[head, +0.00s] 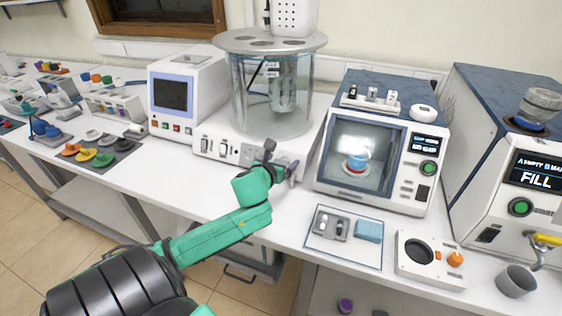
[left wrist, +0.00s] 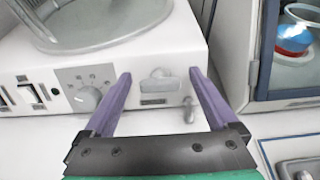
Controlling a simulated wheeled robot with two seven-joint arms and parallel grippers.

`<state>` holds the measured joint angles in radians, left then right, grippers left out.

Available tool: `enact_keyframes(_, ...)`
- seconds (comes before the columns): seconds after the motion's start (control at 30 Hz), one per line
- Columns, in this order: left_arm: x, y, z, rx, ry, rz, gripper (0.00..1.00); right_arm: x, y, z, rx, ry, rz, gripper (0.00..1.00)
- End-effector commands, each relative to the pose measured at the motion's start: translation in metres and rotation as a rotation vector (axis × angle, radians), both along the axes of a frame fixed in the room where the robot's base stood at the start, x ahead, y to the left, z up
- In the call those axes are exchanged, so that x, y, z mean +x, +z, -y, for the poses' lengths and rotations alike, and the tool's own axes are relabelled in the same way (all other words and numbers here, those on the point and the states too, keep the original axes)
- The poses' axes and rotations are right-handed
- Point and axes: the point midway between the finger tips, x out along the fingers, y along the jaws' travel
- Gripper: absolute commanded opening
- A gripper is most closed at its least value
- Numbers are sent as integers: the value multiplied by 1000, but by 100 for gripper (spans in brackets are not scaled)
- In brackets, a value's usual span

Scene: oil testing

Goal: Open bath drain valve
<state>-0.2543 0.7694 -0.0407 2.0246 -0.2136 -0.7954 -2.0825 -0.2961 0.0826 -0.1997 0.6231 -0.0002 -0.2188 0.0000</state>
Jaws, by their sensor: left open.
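The glass bath (head: 272,95) stands on a white base (head: 215,152) with switches and a dial on its front. In the left wrist view the base's front (left wrist: 50,62) shows a dial (left wrist: 88,97), a light grey valve handle (left wrist: 158,80) above a small dark label, and a small grey spout (left wrist: 188,110). My left gripper (head: 281,165) is at the base's front right. In the left wrist view its purple fingers (left wrist: 160,74) are open and empty, with the handle between the fingertips in the picture. I cannot tell whether they touch it. The gripper hides the valve in the head view.
A white oven-like device (head: 380,140) with a window stands right of the bath. In front of it lie a tray with small parts (head: 332,222) and a blue sponge (head: 369,231). A box with a screen (head: 188,95) stands left.

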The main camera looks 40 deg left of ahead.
Motion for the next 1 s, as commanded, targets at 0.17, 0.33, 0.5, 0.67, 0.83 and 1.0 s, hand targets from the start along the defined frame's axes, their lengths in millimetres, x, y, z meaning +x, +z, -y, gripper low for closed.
enact_keyframes(0.17, 0, 0, 0, 0, 0, 0, 85, -5, -1, 0, 0, -1, -8, 50)
enact_keyframes(0.33, 0, 0, 0, 0, 0, 0, 20, -5, -1, -2, 2, -1, -9, 50)
enact_keyframes(0.5, -1, 0, 0, -3, 1, 1, 7, -6, 0, -3, 3, -2, -10, 50)
enact_keyframes(0.67, -1, 1, 0, -23, 12, 7, 7, -6, 2, -3, 3, -2, -10, 50)
enact_keyframes(0.83, -1, 2, 0, -78, 43, 26, 7, -6, 9, -3, 3, -2, -10, 50)
enact_keyframes(1.0, -1, 3, -1, -175, 96, 61, 7, -6, 20, -3, 3, -1, -10, 50)
